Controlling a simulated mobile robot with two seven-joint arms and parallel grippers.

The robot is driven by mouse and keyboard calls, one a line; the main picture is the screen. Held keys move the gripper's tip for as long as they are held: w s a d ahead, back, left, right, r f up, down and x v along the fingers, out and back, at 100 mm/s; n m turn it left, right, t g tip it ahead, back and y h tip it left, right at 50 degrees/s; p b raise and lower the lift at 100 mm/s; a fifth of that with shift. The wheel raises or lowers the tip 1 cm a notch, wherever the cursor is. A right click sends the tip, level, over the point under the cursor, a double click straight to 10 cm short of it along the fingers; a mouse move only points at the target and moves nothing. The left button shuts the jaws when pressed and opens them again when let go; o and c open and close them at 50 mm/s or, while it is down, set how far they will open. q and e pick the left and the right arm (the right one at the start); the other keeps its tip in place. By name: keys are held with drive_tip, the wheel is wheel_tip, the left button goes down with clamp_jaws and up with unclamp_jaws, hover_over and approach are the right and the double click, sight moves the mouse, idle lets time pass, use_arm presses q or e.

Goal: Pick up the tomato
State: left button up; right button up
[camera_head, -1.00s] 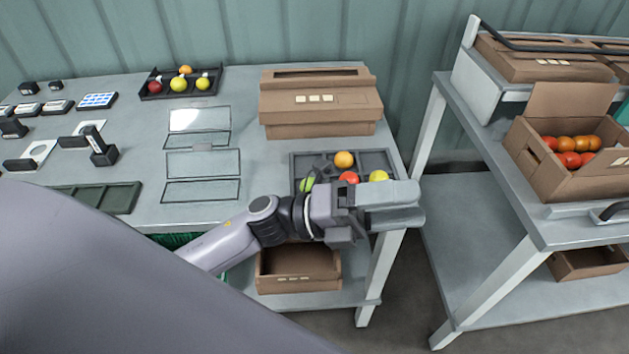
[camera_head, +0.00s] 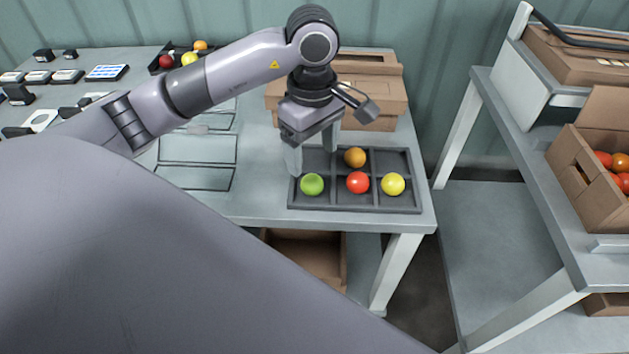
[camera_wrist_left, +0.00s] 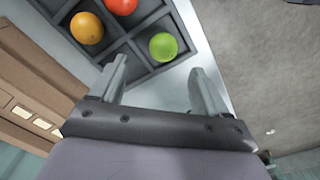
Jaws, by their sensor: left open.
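A dark divided tray (camera_head: 392,160) near the table's right end holds several tomatoes: a green one (camera_head: 312,184) front left, a red one (camera_head: 357,183) front middle, a yellow one (camera_head: 393,184) front right and an orange one (camera_head: 354,157) back middle. My left gripper (camera_head: 311,153) points down over the tray's left side, open and empty, behind and above the green tomato. In the left wrist view, the green tomato (camera_wrist_left: 163,47) shows beyond the gap between the open fingers (camera_wrist_left: 158,72), with the orange (camera_wrist_left: 87,28) and red (camera_wrist_left: 121,4) tomatoes to its left. My right gripper is not in view.
A smaller dark tray (camera_head: 158,66) with tomatoes is at the back left. A cart (camera_head: 540,195) with boxes stands to the right, across a gap. An open box (camera_head: 305,255) sits beneath the table.

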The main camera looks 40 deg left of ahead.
sight(312, 178)
use_arm(q)
drive_tip(key=shift+s+d+f+p, duration=0.1)
drive_tip(key=shift+s+f+p, duration=0.05)
drive_tip(key=shift+f, duration=1.35)
drive_tip(key=shift+s+f+p, duration=0.1)
drive_tip(key=shift+f+p, duration=0.05)
drive_tip(key=shift+f, duration=1.35)
drive_tip(key=c, duration=0.8)
